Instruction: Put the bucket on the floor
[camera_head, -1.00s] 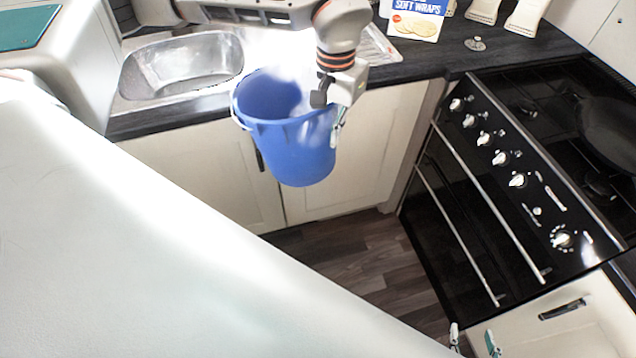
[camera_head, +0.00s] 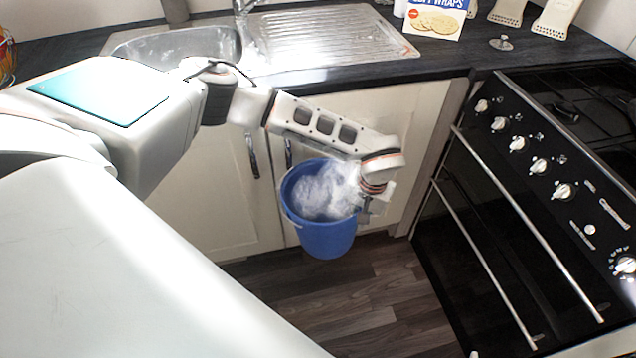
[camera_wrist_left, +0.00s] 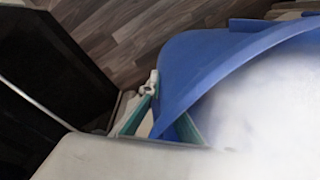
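The blue bucket (camera_head: 325,240) hangs upright in front of the lower cabinet doors, below the worktop edge. Its base shows against the wood floor (camera_head: 330,300); the gap beneath it is hard to judge. My left gripper (camera_head: 367,212) is at the bucket's right rim. In the left wrist view, its teal-padded fingers (camera_wrist_left: 168,112) pinch the wall of the bucket (camera_wrist_left: 190,65), one on each side. The bucket's inside looks white and cloudy; I cannot tell what that is. Only a pale scrap, perhaps a fingertip of my right gripper, shows at the bottom edge of the head view.
The cream cabinet doors (camera_head: 215,205) stand behind the bucket. The black oven (camera_head: 490,250) with long handles is to the right. The sink (camera_head: 180,48) and drainer sit on the dark worktop (camera_head: 440,65). Bare floor lies below and in front of the bucket.

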